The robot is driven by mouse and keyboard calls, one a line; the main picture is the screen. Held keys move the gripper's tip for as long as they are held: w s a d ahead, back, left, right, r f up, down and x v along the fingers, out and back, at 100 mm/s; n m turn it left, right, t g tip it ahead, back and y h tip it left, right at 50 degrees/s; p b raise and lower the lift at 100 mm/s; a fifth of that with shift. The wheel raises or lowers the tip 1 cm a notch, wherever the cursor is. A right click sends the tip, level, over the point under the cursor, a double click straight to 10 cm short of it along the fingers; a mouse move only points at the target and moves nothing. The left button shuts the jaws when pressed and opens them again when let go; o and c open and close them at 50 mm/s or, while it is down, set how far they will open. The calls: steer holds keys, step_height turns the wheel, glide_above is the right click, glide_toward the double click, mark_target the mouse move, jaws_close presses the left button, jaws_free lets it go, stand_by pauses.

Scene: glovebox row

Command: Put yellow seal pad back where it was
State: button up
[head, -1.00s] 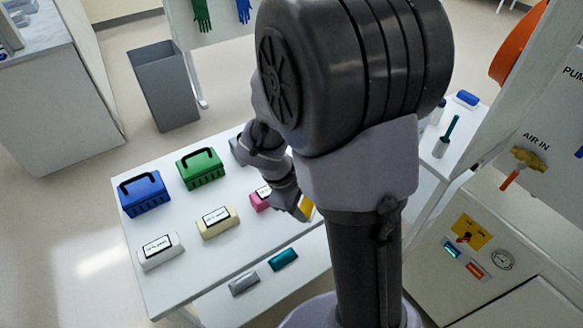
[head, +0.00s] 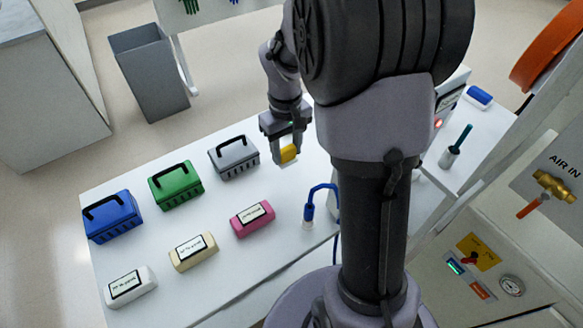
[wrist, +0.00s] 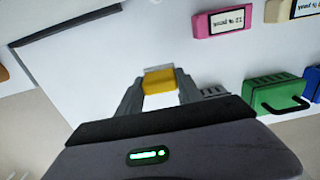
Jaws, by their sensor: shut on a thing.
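My gripper (head: 285,150) is shut on the yellow seal pad (head: 289,153) and holds it over the back part of the white table (head: 245,287), right of the grey case. In the wrist view the yellow pad (wrist: 159,80) sits between the two fingers (wrist: 158,92), with a pale lower part below the yellow. The gap between pad and tabletop is hard to judge. Where the pad stood before cannot be told from these frames.
Blue (head: 111,216), green (head: 175,185) and grey (head: 233,157) cases stand in a row. In front lie labelled white (head: 130,287), cream (head: 193,251) and pink (head: 252,218) blocks. A blue-hosed item (head: 308,214) stands right of the pink block. My arm hides some of the right side.

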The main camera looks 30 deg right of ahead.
steer(key=f+b, duration=0.2)
steer(key=f, duration=0.3)
steer(key=f+b, duration=0.2)
steer(key=f, duration=0.2)
steer(key=shift+s+a+f+b, duration=0.15)
steer(key=shift+a+f+b, duration=0.05)
steer(key=shift+f+b, duration=0.2)
steer(key=shift+f, duration=0.15)
steer(key=o, duration=1.2)
